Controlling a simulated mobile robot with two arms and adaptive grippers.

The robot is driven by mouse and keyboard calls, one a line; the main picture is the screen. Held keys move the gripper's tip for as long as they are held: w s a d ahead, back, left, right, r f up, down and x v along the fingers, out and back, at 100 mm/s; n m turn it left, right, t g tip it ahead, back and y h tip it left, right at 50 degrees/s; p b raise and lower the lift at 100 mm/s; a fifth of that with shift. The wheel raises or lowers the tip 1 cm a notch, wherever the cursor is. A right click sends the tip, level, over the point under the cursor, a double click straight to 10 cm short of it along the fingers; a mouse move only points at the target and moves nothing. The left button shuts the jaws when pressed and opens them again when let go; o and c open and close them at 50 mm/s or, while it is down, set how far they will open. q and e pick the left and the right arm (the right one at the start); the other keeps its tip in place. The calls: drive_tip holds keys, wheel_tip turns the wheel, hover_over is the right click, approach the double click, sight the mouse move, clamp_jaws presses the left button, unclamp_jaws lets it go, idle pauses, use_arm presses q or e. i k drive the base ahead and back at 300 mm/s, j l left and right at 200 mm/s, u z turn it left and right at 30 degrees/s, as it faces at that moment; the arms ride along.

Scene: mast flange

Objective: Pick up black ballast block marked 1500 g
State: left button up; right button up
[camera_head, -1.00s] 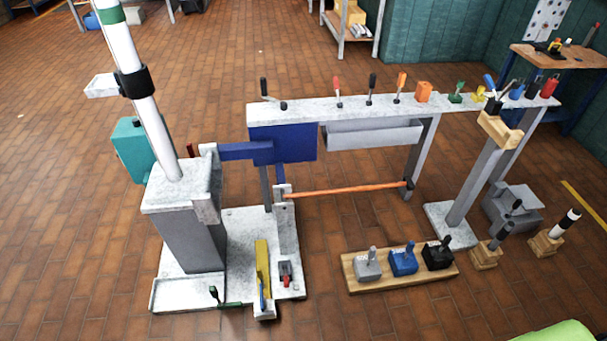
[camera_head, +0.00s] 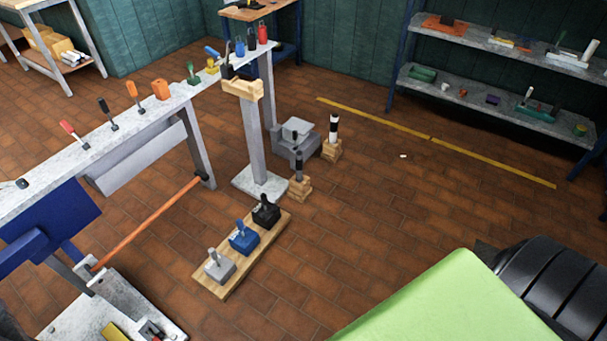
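The black ballast block (camera_head: 266,214) sits at the far end of a wooden board (camera_head: 231,284) on the brick floor. It has an upright handle on top; its marking is too small to read. A blue block (camera_head: 243,238) with a handle stands in the middle of the board, and a grey block (camera_head: 220,267) stands at the near end. All the blocks are apart from any gripper. Neither of my grippers is in view.
A grey post (camera_head: 256,140) on a flat base stands just behind the board. Wooden stands with handles (camera_head: 300,186) are nearby. A long bench (camera_head: 110,140) runs along the left. The floor right of the board is clear up to a green surface (camera_head: 450,300) at lower right.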

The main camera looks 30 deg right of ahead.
sight(267, 214)
drive_tip(key=z, duration=0.65)
drive_tip(key=i+l+u, duration=0.1)
drive_tip(key=u, duration=0.5)
drive_tip(key=i+l+u, duration=0.2)
drive_tip(key=l, duration=0.2)
drive_tip(key=i+l+u, duration=0.1)
drive_tip(key=l+u, duration=0.15)
drive_tip(key=l, duration=0.2)
drive_tip(key=i+l+u, duration=0.2)
drive_tip(key=l, duration=0.25)
drive_tip(key=l+u, duration=0.2)
drive_tip(key=l, duration=0.25)
